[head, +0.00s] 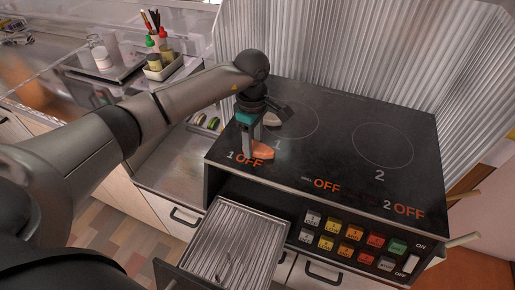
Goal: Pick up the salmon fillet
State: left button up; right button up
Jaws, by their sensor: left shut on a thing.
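The salmon fillet (263,152) is a small orange-pink piece at the front left of the black cooktop (335,160), near the left burner ring marked 1. My left gripper (252,146) reaches down over the cooktop from the left and is shut on the fillet. The gripper hides the fillet's left end. I cannot tell whether the fillet touches the cooktop surface. My right gripper is not in view.
An open ribbed drawer (228,245) juts out below the cooktop. A panel of coloured buttons (350,240) is on the front. A corrugated metal wall (370,50) stands behind. Bottles and a container (163,66) stand at the back left. The cooktop's right side is clear.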

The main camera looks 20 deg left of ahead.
pick_arm(q)
grip_shut()
